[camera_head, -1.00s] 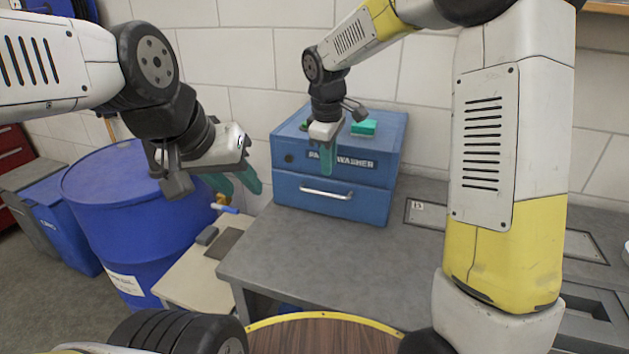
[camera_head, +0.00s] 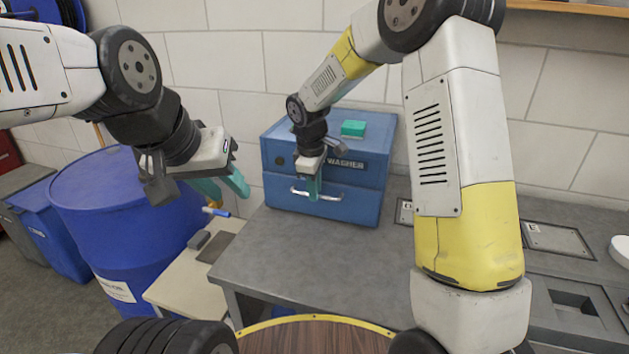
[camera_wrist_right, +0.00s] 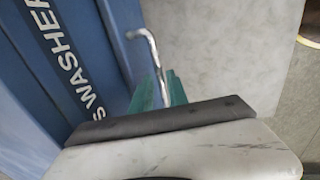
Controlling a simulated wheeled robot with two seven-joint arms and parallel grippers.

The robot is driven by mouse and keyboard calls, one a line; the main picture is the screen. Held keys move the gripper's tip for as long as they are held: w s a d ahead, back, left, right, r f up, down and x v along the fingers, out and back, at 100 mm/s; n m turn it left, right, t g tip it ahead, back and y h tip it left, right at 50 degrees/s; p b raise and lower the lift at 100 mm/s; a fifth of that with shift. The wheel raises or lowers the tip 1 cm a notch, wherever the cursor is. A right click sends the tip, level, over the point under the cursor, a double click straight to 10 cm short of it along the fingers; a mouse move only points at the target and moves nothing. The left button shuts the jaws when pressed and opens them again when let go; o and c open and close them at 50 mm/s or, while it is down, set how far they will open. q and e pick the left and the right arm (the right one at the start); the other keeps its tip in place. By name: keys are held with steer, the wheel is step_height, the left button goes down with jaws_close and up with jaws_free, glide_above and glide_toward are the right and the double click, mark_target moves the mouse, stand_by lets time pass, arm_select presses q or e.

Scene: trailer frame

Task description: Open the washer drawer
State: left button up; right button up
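The blue parts washer (camera_head: 355,165) stands on the grey bench, with its lettering partly hidden by my right arm. Its lower front is a drawer (camera_head: 362,205) with a silver bar handle (camera_head: 333,198); the drawer looks closed. My right gripper (camera_head: 314,188) points down at the handle, with a teal finger in front of its middle. In the right wrist view the handle (camera_wrist_right: 148,50) runs down between the two teal fingers (camera_wrist_right: 162,92), close to both; whether they press on it is unclear. My left gripper (camera_head: 222,188) hangs open and empty beside the blue barrel.
A green block (camera_head: 353,128) lies on top of the washer. The grey bench top (camera_head: 290,245) in front of the drawer is clear. A blue barrel (camera_head: 110,215) and a low beige table (camera_head: 185,290) stand left of the bench. A white wall is behind.

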jaws_close()
stand_by(1.3)
